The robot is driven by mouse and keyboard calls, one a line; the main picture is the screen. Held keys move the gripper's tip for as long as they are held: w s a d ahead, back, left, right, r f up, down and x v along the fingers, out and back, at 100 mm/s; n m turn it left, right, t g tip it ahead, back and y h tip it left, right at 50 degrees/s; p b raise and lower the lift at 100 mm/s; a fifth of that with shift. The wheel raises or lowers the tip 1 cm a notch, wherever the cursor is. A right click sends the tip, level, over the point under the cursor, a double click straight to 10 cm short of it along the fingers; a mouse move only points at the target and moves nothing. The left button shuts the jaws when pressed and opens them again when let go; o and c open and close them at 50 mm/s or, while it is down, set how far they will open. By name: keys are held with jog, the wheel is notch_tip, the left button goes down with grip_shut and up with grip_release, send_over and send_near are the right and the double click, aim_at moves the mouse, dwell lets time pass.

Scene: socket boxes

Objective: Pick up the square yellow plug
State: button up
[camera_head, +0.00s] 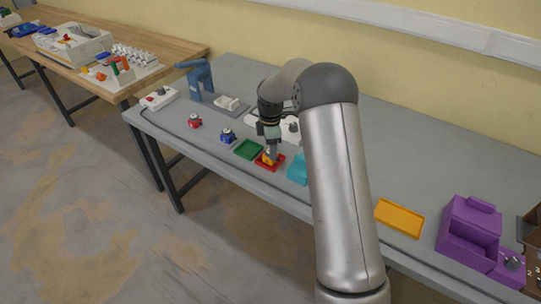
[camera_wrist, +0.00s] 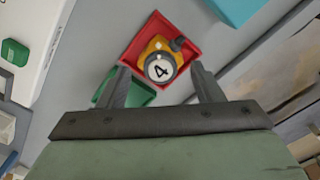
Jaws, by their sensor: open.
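In the head view the yellow plug (camera_head: 265,158) shows only partly, beside my fingers, in the red tray (camera_head: 268,166). My gripper (camera_wrist: 160,72) is open, with one finger on each side of the plug's lower part in the wrist view. I cannot tell whether the fingers touch it. In the head view my gripper (camera_head: 272,152) points down over the tray.
A green tray (camera_head: 248,149) lies just left of the red tray, and a teal object (camera_head: 298,169) stands close to its right. Blue (camera_head: 228,136) and red (camera_head: 195,121) plugs stand farther left. An orange tray (camera_head: 399,217) and purple box (camera_head: 470,232) are at right.

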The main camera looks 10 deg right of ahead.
jog(key=shift+f, duration=0.5)
jog(key=c, duration=1.2)
jog(key=shift+o, duration=0.2)
jog(key=shift+r, duration=0.1)
